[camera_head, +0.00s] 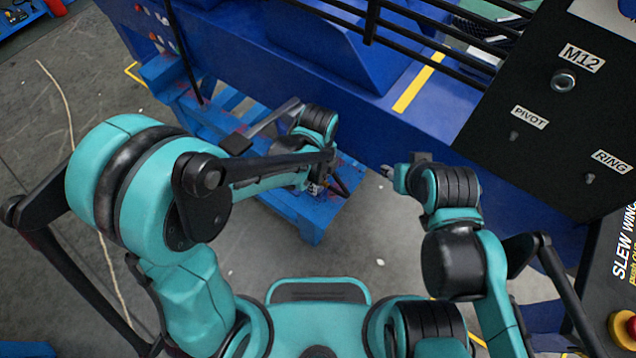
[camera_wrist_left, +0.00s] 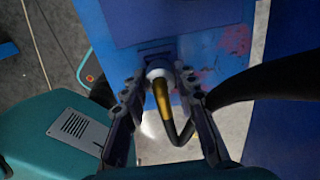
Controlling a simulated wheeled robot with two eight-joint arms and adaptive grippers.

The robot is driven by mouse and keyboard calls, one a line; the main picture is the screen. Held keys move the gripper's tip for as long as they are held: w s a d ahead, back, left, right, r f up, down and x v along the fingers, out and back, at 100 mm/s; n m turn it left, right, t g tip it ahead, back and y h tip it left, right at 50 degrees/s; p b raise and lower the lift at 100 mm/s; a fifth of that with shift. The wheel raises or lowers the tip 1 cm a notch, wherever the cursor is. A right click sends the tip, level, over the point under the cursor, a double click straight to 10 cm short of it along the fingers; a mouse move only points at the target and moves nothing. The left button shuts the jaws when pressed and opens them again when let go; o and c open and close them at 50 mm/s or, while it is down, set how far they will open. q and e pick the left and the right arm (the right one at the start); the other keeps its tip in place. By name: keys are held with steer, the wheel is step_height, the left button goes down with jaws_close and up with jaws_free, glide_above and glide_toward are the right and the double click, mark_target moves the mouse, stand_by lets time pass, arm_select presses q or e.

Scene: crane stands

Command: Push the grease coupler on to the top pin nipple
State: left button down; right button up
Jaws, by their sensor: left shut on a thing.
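My left gripper (camera_head: 322,187) is low over the blue stand in the head view, partly hidden by its own wrist. In the left wrist view its two dark fingers (camera_wrist_left: 160,90) are closed on the grease coupler (camera_wrist_left: 162,98), which has a pale collar and a brass-coloured body. A black hose (camera_wrist_left: 182,138) curves away from the coupler to the right. A blue surface with red scuffs lies behind it. I cannot make out the top pin nipple in either view. My right gripper (camera_head: 388,171) is near the blue beam, apart from the left; its jaws are too small to read.
The blue stand (camera_head: 312,228) is below my left gripper. A long blue beam (camera_head: 440,95) crosses behind both arms. A black panel (camera_head: 530,130) at the right bears M12, PIVOT and RING labels. A red button (camera_head: 622,326) is at lower right. Grey floor is open at left.

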arm_select(q)
steer(key=shift+r+p, duration=1.6)
steer(key=shift+r, duration=0.65)
steer(key=shift+f, duration=0.1)
